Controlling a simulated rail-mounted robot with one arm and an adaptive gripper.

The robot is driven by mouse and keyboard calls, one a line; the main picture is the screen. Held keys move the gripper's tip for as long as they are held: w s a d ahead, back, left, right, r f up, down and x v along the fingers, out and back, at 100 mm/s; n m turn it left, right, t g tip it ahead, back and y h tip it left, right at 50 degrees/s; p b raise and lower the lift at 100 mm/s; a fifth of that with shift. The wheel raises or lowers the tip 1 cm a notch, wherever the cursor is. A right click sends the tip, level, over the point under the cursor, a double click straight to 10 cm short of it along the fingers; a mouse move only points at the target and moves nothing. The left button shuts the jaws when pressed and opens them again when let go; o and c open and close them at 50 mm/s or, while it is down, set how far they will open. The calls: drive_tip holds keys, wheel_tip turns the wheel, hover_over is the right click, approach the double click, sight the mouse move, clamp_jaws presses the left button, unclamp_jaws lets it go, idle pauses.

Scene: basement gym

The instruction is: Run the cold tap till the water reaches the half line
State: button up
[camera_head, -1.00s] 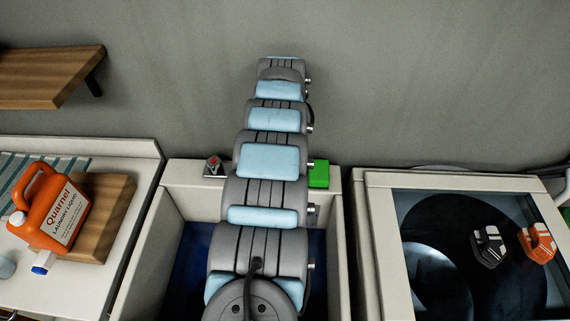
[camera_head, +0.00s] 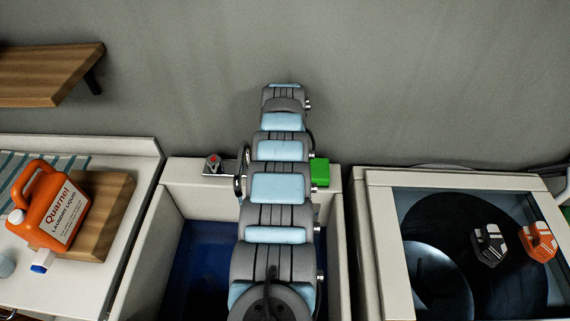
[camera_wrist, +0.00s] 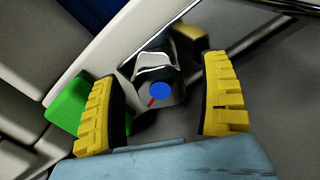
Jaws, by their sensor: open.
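In the wrist view, the cold tap (camera_wrist: 162,91) is a metal handle with a blue round cap and a small red mark. My gripper (camera_wrist: 163,75) is open, with one yellow finger on each side of this tap; contact cannot be told. In the head view my arm hides the cold tap and the gripper. The red-marked tap (camera_head: 213,163) stands at the back left of the sink rim (camera_head: 185,175). A curved chrome spout (camera_head: 241,172) shows just left of my arm. The basin (camera_head: 200,260) looks dark blue inside; no half line or water level can be made out.
A green block (camera_head: 319,172) sits on the rim right of my arm; it also shows in the wrist view (camera_wrist: 72,108).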

drive_tip(key=c, duration=1.2)
drive_tip(key=shift+n, duration=0.4)
drive_tip(key=n, duration=0.2)
drive_tip(key=shift+n, duration=0.4)
drive_tip(key=n, duration=0.3)
drive_tip(key=shift+n, duration=0.4)
drive_tip(key=n+b, duration=0.1)
drive_tip(key=n, duration=0.1)
drive_tip(key=shift+f+n, duration=0.1)
drive_tip(key=shift+n, duration=0.2)
drive_tip(key=shift+n+b, duration=0.65)
drive_tip(key=shift+n, duration=1.25)
